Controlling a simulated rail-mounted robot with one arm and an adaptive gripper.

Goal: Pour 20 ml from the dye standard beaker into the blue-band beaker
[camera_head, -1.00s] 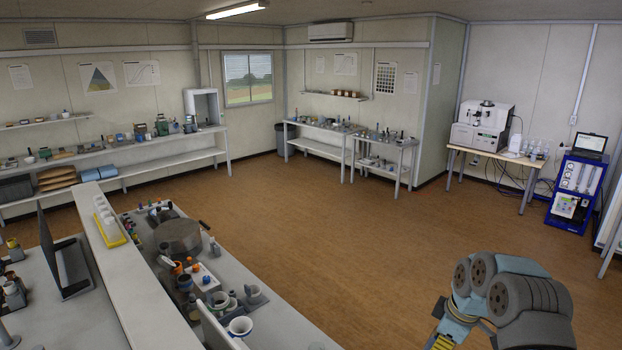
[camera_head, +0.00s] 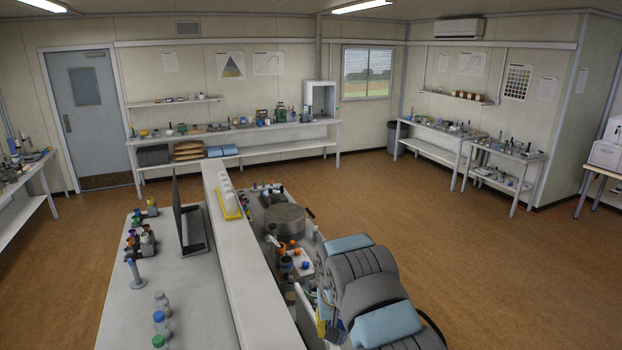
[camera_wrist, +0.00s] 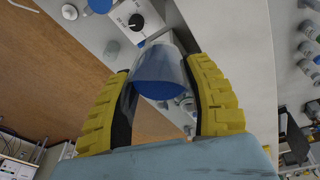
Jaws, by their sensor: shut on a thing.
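In the wrist view, my gripper (camera_wrist: 165,105) has its yellow-padded fingers on both sides of a clear beaker with deep blue contents (camera_wrist: 160,72), shut on it. It looks like the dye standard beaker; no label is readable. The beaker appears tilted in this view, but its true tilt cannot be told. In the head view, my gripper (camera_head: 324,322) is over the right side of the central bench, mostly hidden by my arm. I cannot pick out the blue-band beaker for certain; small vessels (camera_head: 286,265) stand on the bench just behind my gripper.
A raised white shelf (camera_head: 240,270) divides the bench, with a yellow rack (camera_head: 228,202) on it. A round grey drum (camera_head: 285,219) stands farther along. A monitor (camera_head: 188,215) and bottles (camera_head: 160,318) are on the left side. The floor to the right is clear.

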